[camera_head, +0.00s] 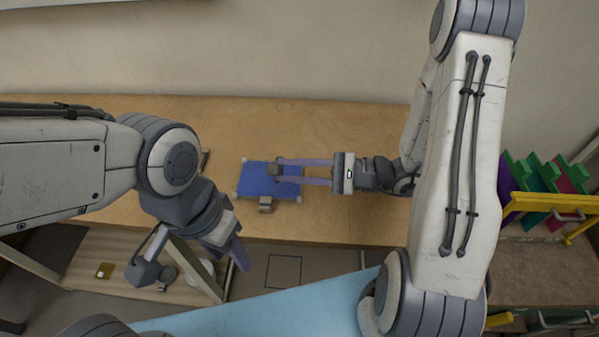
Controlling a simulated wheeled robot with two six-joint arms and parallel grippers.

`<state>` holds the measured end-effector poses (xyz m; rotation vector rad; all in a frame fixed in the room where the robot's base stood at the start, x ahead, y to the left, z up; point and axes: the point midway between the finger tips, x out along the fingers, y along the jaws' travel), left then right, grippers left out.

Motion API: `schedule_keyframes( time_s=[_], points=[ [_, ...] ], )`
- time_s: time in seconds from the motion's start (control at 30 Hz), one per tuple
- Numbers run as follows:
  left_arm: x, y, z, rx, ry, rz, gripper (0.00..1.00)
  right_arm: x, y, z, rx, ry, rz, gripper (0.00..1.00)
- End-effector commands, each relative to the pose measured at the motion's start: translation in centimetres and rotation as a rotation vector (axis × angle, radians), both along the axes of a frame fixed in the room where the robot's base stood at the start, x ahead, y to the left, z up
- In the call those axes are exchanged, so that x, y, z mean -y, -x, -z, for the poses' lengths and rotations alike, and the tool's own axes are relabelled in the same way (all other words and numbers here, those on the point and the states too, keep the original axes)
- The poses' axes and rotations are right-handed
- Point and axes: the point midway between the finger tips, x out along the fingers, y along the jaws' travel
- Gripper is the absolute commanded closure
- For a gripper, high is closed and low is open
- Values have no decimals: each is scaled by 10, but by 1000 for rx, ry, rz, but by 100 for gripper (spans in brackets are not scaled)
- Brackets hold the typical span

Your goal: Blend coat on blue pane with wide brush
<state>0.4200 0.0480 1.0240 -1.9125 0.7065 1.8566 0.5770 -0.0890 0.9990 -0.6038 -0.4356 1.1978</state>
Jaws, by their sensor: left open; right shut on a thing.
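The blue pane (257,181) lies flat on the wooden table, with small pale pieces at its corners. My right gripper (280,171) reaches in from the right over the pane. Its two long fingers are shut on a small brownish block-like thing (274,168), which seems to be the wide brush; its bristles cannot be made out. I cannot tell whether it touches the pane. My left gripper (241,258) is open and empty in front of the table's near edge, with its fingers seen nearly edge-on.
A small brown block (266,204) sits at the pane's near edge. A yellow rack (545,203) with coloured panels stands at the right. A lower wooden surface (125,262) with small items lies at the lower left. The table (330,120) is clear behind the pane.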

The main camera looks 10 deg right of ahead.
Motion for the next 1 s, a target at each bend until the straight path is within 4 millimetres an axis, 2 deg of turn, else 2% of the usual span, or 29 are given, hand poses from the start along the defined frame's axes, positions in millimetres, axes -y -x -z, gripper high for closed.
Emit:
schedule_keyframes(
  time_s=[0.4,0.57,0.73,1.0],
  points=[
    [0,0,-13,0,0,0,50,-54,-64,-2,2,0,-7,100],
    [0,0,-16,0,0,0,50,-70,-81,-2,1,0,-8,100],
    [0,0,-18,0,0,0,50,-90,-86,-2,-1,0,-8,100],
    [0,0,-9,0,0,0,50,-69,-53,1,-2,-1,0,100]
  ],
)
